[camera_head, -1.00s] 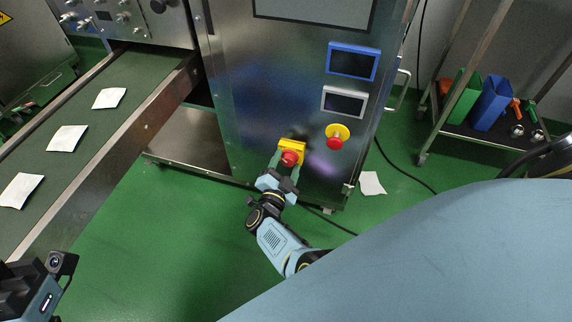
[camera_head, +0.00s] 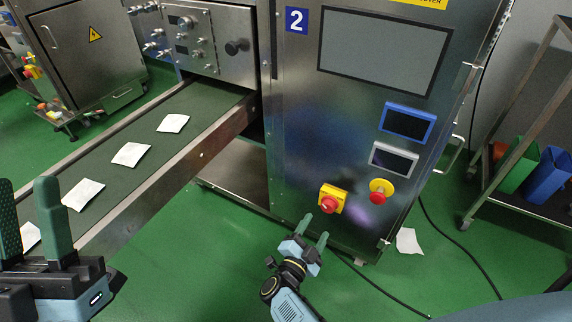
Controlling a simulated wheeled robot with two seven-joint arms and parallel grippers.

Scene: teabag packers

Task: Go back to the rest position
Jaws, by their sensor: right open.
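My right gripper (camera_head: 313,239) is open and empty, in front of the machine's lower front, just below the red knob on a yellow base (camera_head: 332,199). Its fingertips appear apart from the knob. My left gripper (camera_head: 32,212) is at the lower left, over the near end of the conveyor. Its two green fingers point up and stand apart, with nothing between them.
The steel machine (camera_head: 300,110) marked 2 carries screens and a second red button (camera_head: 378,197). A conveyor (camera_head: 112,185) at left holds several white teabags. A cart (camera_head: 535,207) with bins stands at right. One white packet (camera_head: 409,241) lies on the green floor.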

